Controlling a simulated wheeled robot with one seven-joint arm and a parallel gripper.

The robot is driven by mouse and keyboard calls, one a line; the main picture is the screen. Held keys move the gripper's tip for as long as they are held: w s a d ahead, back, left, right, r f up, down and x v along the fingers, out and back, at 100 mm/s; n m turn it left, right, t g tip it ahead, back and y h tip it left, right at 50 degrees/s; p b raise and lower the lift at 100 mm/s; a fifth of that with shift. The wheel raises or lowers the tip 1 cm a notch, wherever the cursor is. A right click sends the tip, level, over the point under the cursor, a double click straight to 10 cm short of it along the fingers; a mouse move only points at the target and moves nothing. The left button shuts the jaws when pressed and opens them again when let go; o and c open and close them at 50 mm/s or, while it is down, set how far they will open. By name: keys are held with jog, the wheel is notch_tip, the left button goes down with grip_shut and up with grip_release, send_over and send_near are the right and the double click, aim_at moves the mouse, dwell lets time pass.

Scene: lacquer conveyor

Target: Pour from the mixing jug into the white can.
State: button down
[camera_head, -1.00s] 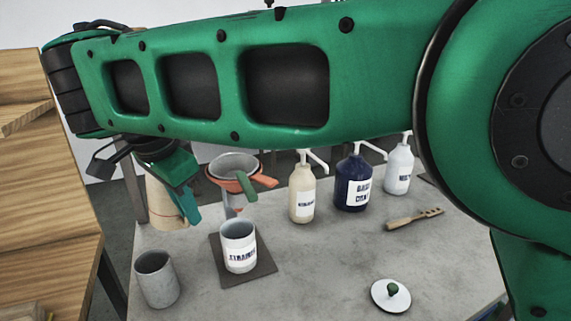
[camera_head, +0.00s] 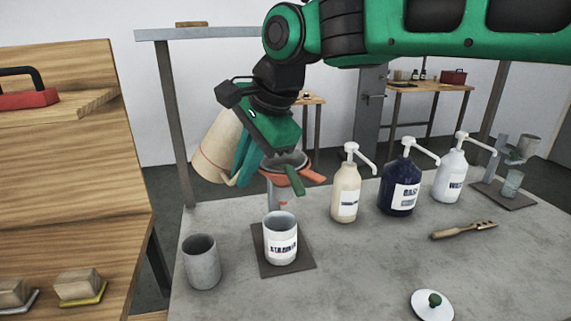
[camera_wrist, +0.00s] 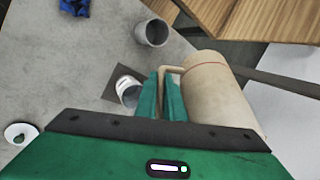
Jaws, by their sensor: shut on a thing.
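The mixing jug (camera_head: 213,150) is a cream vessel with a thin red line. It hangs tilted at the back left of the worktop, left of the orange-rimmed strainer. My gripper (camera_head: 243,165) is shut on its handle; the wrist view shows the jug (camera_wrist: 220,95) beside my green fingers (camera_wrist: 162,90). The white can (camera_head: 281,246) stands upright and open on a dark square mat, with a dark-lettered label, below and right of the jug. It also shows in the wrist view (camera_wrist: 128,92). The jug's contents are hidden.
An orange-rimmed strainer (camera_head: 302,178) stands behind the can, partly hidden by my gripper. A grey cup (camera_head: 202,264) stands left of the can. Pump bottles in cream (camera_head: 345,190), navy (camera_head: 400,188) and white (camera_head: 451,177) stand at right. A lid (camera_head: 432,305) lies at front right.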

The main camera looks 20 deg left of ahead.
jog(key=shift+s+a+f+y+p, duration=0.1)
jog(key=shift+f+y+p, duration=0.15)
jog(key=shift+y+p, duration=0.05)
jog(key=shift+f+y+p, duration=0.1)
jog(key=shift+y+p, duration=0.2)
jog(key=shift+s+a+f+g+y+p, duration=0.1)
jog(key=shift+a+f+g+y+p, duration=0.05)
jog(key=shift+y+p, duration=0.35)
jog(key=shift+a+f+g+y+p, duration=0.1)
jog(key=shift+f+g+y+p, duration=0.05)
jog(key=shift+y+p, duration=0.35)
dwell(0.6)
jog(key=shift+a+r+n+y+p, duration=0.2)
jog(key=shift+r+n+y+p, duration=0.25)
jog(key=shift+y+p, duration=0.3)
jog(key=shift+s+f, duration=0.1)
jog(key=shift+a+n+y+p, duration=0.15)
jog(key=shift+n+y+p, duration=0.25)
jog(key=shift+n+y, duration=0.45)
jog(key=shift+a+r, duration=0.3)
jog(key=shift+r, duration=0.05)
jog(key=shift+r+g, duration=0.1)
jog(key=shift+g, duration=0.2)
jog(key=shift+s+r, duration=0.1)
jog(key=shift+r, duration=0.1)
